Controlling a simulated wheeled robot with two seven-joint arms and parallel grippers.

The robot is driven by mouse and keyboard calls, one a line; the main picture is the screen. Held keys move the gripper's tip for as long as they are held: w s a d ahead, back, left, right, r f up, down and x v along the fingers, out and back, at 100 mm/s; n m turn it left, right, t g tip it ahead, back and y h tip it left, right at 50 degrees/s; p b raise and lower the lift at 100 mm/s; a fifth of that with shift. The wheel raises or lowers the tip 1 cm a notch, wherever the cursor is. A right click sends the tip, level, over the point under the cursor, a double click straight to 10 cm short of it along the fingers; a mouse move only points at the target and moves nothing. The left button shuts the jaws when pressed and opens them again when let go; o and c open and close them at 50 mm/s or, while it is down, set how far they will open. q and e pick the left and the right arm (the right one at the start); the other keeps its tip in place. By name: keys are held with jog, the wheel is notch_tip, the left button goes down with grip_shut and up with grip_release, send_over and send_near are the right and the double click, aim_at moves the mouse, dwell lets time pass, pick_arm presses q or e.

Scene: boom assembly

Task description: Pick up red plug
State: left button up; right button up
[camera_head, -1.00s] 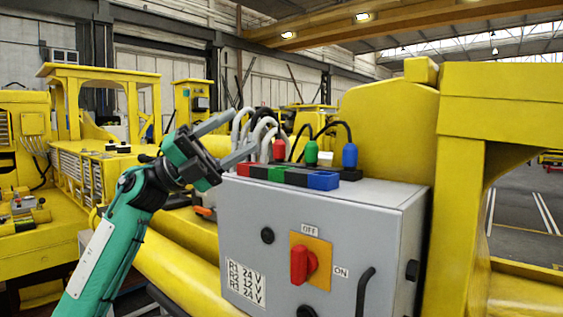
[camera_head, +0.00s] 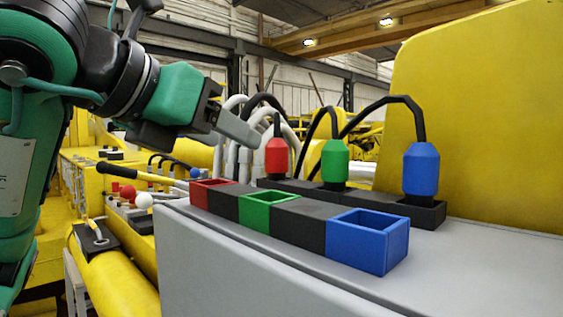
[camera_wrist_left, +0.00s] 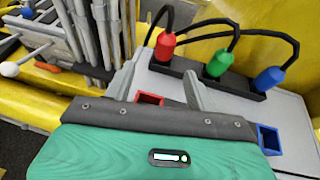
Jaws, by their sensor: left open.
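The red plug (camera_head: 277,156) stands upright in the black holder strip (camera_head: 395,207) at the back of the grey box, with a black cable from its top. It also shows in the left wrist view (camera_wrist_left: 165,46), just beyond and between the fingertips. My left gripper (camera_head: 246,133) is open, its near finger pointing at the red plug from the left at its upper height. In the left wrist view (camera_wrist_left: 160,74) both fingers are apart with nothing between them. A red socket (camera_head: 208,196) stands in front of the plug. My right gripper is out of view.
A green plug (camera_head: 335,161) and a blue plug (camera_head: 421,170) stand in the same strip. A green socket (camera_head: 268,208) and a blue socket (camera_head: 368,240) sit in the front row. The grey box top (camera_head: 480,260) is clear at right. White hoses (camera_head: 234,160) rise behind.

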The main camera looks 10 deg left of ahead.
aim_at(283, 163)
pick_arm(q)
jog(key=p+x, duration=0.1)
jog(key=x, duration=0.4)
jog(key=shift+w+d+p, duration=0.1)
jog(key=shift+d+p, duration=0.05)
jog(key=shift+p, duration=0.2)
jog(key=shift+p+x, duration=0.3)
jog(key=shift+x, duration=0.9)
jog(key=shift+w+d, duration=0.1)
jog(key=p+x, duration=0.1)
jog(key=x, duration=0.1)
jog(key=p+x, duration=0.2)
jog(key=shift+d+r, duration=0.1)
jog(key=shift+d, duration=0.1)
jog(key=shift+w+d+f, duration=0.1)
jog(key=shift+w+f, duration=0.05)
jog(key=shift+f, duration=0.15)
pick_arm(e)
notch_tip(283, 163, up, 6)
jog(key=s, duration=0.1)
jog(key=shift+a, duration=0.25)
pick_arm(q)
jog(key=c, duration=1.1)
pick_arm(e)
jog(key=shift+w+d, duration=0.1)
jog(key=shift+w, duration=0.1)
